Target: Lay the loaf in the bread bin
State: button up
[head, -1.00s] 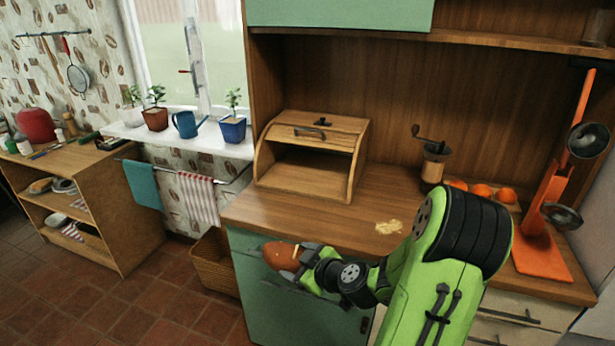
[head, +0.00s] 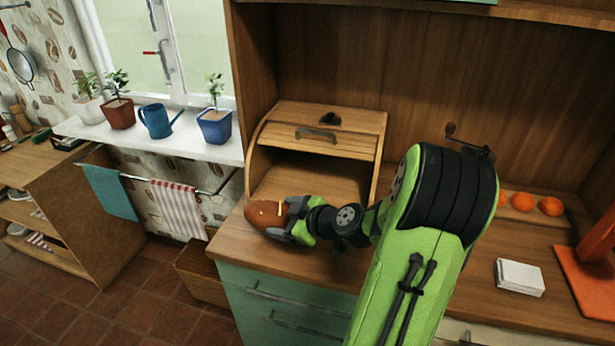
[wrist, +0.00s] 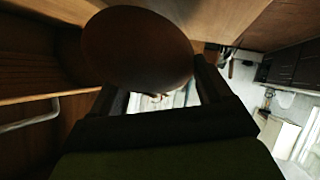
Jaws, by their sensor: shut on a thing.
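The brown loaf (head: 266,214) is held in my gripper (head: 290,220), which is shut on it. The loaf is at the front left of the wooden bread bin (head: 318,140), by the bin's mouth. The bin stands on the counter with its roll front raised and its opening facing me. The loaf also fills the upper middle of the wrist view (wrist: 137,48), between the dark fingers. Whether the loaf touches the counter or the bin floor is unclear. My arm covers the bin's lower right front.
Oranges (head: 522,201) and a white block (head: 519,277) lie on the counter to the right. A grinder (head: 468,143) is partly behind my arm. A towel rail (head: 130,176) and a basket (head: 202,270) are at the left. An orange stand (head: 590,270) is at the far right.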

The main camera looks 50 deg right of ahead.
jog(key=w+d, duration=0.2)
jog(key=d, duration=0.3)
jog(key=w+d, duration=0.3)
jog(key=d, duration=0.2)
jog(key=w+d, duration=0.2)
jog(key=d, duration=0.2)
jog(key=shift+w+d+f, duration=0.15)
jog(key=shift+w+d, duration=0.15)
jog(key=shift+d, duration=0.1)
jog(key=shift+f, duration=0.15)
jog(key=shift+s+a, duration=0.1)
jog(key=shift+a, duration=0.05)
jog(key=shift+f+b, duration=0.35)
jog(key=shift+f, duration=0.2)
jog(key=o, duration=1.3)
jog(key=shift+o, duration=0.2)
